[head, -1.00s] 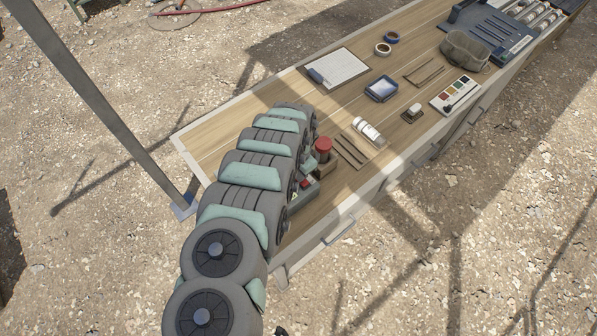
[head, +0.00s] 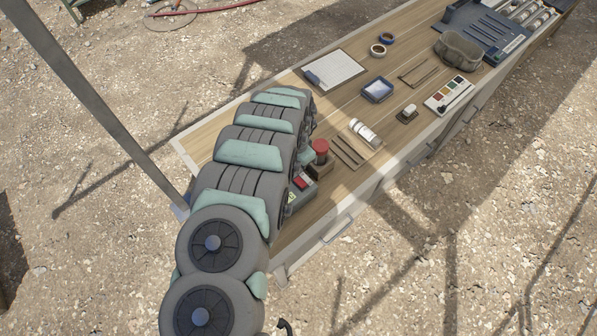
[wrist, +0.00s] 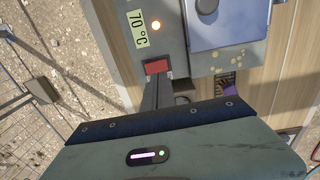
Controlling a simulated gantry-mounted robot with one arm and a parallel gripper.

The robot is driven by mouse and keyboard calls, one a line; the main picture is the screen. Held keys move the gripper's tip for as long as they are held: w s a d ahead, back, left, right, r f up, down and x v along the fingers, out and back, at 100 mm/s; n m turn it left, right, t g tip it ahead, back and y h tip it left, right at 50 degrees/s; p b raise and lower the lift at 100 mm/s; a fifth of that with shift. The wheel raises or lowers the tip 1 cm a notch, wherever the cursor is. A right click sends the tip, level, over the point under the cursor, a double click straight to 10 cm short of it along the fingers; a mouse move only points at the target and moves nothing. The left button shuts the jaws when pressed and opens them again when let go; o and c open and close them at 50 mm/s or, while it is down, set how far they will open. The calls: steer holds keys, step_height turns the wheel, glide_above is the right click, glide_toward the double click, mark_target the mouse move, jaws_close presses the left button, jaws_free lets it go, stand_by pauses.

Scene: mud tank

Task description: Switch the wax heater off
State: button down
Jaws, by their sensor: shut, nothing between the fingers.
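The wax heater (wrist: 208,45) is a grey box with a blue-grey lid, a "70 °C" label and a lit orange lamp (wrist: 156,25). Its red rocker switch (wrist: 157,67) sits near the box's lower left edge in the wrist view. In the head view the heater (head: 297,196) is partly hidden behind my arm. My gripper (wrist: 154,84) is shut and empty, its dark fingers just below the switch in the wrist view. I cannot tell whether they touch it. The fingers are hidden in the head view.
A red-topped item (head: 320,147) stands close behind the heater. Thin sticks (head: 347,152) and a white bottle (head: 365,133) lie to its right. A clipboard (head: 335,69), tape rolls, a blue tray (head: 377,90) and a paint set (head: 450,96) are farther along the bench.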

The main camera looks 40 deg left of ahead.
step_height(320, 180, up, 8)
steer(key=a+b, duration=0.1)
steer(key=shift+a+f+b, duration=0.15)
steer(key=shift+b, duration=0.25)
steer(key=shift+w, duration=0.1)
